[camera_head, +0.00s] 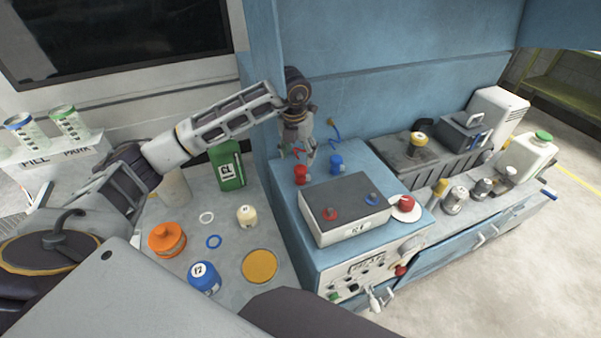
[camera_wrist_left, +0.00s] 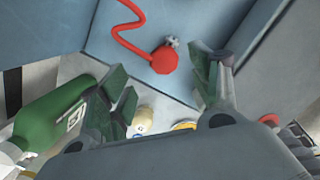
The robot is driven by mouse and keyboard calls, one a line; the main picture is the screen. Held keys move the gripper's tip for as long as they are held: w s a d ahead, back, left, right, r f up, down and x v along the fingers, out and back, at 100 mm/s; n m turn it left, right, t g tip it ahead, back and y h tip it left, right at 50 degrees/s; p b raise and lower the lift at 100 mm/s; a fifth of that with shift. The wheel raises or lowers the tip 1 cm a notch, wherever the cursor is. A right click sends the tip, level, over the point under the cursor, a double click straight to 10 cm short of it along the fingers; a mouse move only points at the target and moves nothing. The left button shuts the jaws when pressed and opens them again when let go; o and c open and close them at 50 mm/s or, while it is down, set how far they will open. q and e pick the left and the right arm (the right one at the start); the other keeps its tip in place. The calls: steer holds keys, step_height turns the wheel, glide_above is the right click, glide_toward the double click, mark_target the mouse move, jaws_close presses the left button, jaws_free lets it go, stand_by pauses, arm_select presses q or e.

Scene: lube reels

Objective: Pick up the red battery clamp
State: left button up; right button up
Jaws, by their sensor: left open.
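The red battery clamp (camera_head: 302,174) stands on the blue cabinet top, behind the grey-topped box, with a thin red cable behind it. In the left wrist view the red clamp (camera_wrist_left: 165,60) and its curling cable show beyond my fingertips, in line with the gap between them. My left gripper (camera_head: 297,153) points down just above and behind the red clamp. Its green-padded fingers (camera_wrist_left: 165,82) are wide apart with nothing between them. The blue clamp (camera_head: 336,165) stands to the right of the red one. My right gripper is not in view.
The box (camera_head: 346,208) with red and blue terminals stands in front of the clamps. A blue wall (camera_head: 390,75) rises behind. On the lower left bench are a green can (camera_head: 229,165), an orange pot (camera_head: 167,239) and a blue jar (camera_head: 204,278).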

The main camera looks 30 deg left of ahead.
mark_target(300, 168)
arm_select(q)
steer(key=shift+w+f, duration=0.1)
steer(key=shift+f, duration=1.05)
steer(key=shift+d+f+p, duration=0.15)
steer(key=shift+f+p, duration=0.15)
steer(key=shift+f, duration=0.6)
step_height(300, 168, down, 3)
steer(key=shift+w+d+r, duration=0.1)
steer(key=shift+r, duration=0.05)
steer(key=shift+f, duration=0.4)
steer(key=c, duration=1.1)
steer(key=shift+w, duration=0.1)
steer(key=shift+c, duration=0.3)
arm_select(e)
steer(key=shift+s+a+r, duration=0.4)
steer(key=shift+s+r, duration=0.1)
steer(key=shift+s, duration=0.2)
